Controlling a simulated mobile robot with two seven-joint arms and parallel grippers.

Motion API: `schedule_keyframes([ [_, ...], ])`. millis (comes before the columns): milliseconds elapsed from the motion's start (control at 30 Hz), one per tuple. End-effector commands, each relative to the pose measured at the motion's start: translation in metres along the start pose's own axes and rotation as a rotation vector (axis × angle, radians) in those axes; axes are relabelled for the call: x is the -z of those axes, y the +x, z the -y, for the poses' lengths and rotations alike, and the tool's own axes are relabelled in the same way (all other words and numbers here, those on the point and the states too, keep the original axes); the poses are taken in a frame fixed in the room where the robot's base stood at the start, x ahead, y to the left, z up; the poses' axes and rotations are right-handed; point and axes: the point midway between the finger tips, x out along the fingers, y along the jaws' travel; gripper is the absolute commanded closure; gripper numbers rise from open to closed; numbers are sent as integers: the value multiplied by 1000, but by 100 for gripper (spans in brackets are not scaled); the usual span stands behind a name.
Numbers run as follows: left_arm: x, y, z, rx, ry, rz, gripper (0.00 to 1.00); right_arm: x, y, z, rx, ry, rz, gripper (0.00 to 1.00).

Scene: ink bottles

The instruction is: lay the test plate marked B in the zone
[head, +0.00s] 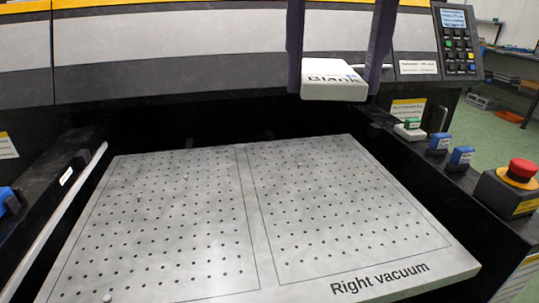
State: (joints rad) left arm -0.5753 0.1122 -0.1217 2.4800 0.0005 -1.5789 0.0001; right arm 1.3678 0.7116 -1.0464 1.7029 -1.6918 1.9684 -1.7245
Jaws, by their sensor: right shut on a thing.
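My right gripper (335,84) comes down from the top of the head view and is shut on a white block (333,91). Its two dark fingers are on the left and right sides of the block. The block's top reads "Blank", with smaller print above it. It is held in the air beyond the far edge of the perforated bed, as seen here. Two outlined zones show on the bed: a left zone (165,225) and a right zone (340,205), with "Right vacuum" printed below the right one. No plate marked B can be made out. My left gripper is out of view.
The grey bed (250,290) is mostly bare, with a few small pegs. A control panel (458,42) is at the upper right. The printer body spans the back.

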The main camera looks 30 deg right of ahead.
Motion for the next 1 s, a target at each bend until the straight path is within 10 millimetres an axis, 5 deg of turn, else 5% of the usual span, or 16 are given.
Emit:
schedule_keyframes([
  [33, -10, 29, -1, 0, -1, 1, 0, 6, 29, -1, 2, 84, 1, 88],
  [300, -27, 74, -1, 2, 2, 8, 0, 28, 74, -10, -4, 445, 5, 88],
  [533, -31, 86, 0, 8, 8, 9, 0, 31, 100, -13, -10, 531, 12, 88],
  [1000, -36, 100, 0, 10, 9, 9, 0, 30, 221, -14, -10, 529, 12, 88],
])
